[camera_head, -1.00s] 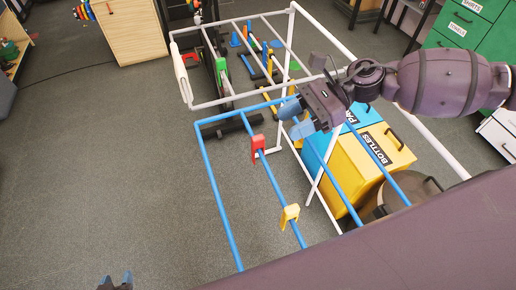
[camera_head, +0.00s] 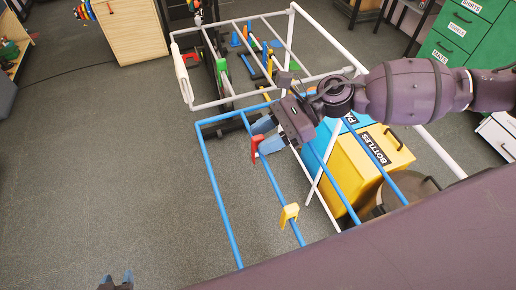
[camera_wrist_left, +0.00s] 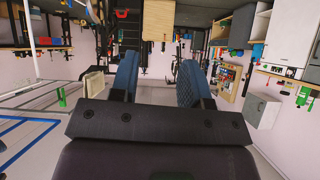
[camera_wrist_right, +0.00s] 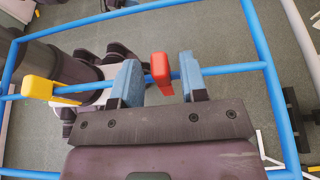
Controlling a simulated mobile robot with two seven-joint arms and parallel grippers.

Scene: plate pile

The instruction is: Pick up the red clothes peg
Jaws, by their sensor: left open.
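The red clothes peg (camera_head: 256,147) sits clipped on a blue rail of the drying rack (camera_head: 214,185). In the right wrist view the red peg (camera_wrist_right: 160,70) shows between the two blue fingers, with a gap on each side. My right gripper (camera_head: 260,137) is open at the peg, its fingers partly covering it in the head view. My left gripper (camera_head: 116,281) is low at the bottom left of the head view, away from the rack. In the left wrist view its fingers (camera_wrist_left: 158,75) are apart and empty.
A yellow peg (camera_head: 289,214) is on the same blue rail, nearer to me. A yellow BOTTLES bin (camera_head: 350,180) and a blue bin stand beneath the rack. White rack rails (camera_head: 232,102) lie beyond. The floor at left is clear.

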